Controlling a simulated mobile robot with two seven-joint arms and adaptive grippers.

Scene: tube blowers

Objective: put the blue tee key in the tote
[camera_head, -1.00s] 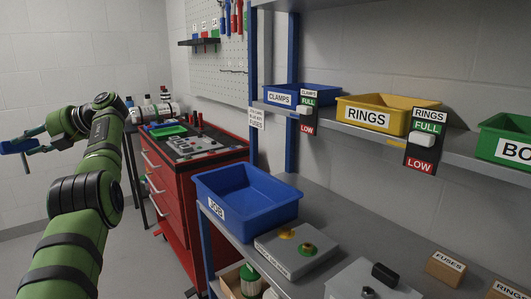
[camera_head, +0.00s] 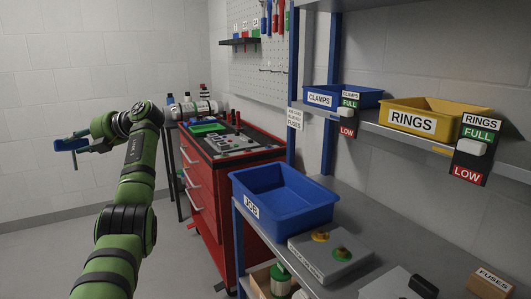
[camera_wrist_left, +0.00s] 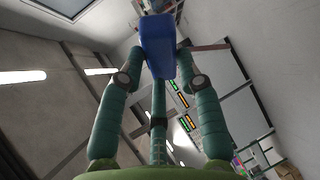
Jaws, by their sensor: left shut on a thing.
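My left gripper (camera_head: 84,146) is at the far left of the head view, held out in the air away from the bench. It is shut on the blue tee key (camera_head: 68,144). In the left wrist view, the blue piece (camera_wrist_left: 157,45) sits between the two fingertips, its upper end pointing away from the palm. The blue tote (camera_head: 250,207) labelled JOB stands on the grey bench at centre, well to the right of the gripper. The inside that shows looks empty. My right gripper is not in view.
A red tool cabinet (camera_head: 207,197) stands left of the tote, with tools and a green tray on top. A grey box with knobs (camera_head: 330,262) sits right of the tote. A shelf above holds CLAMPS and RINGS bins (camera_head: 421,115). The floor at left is clear.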

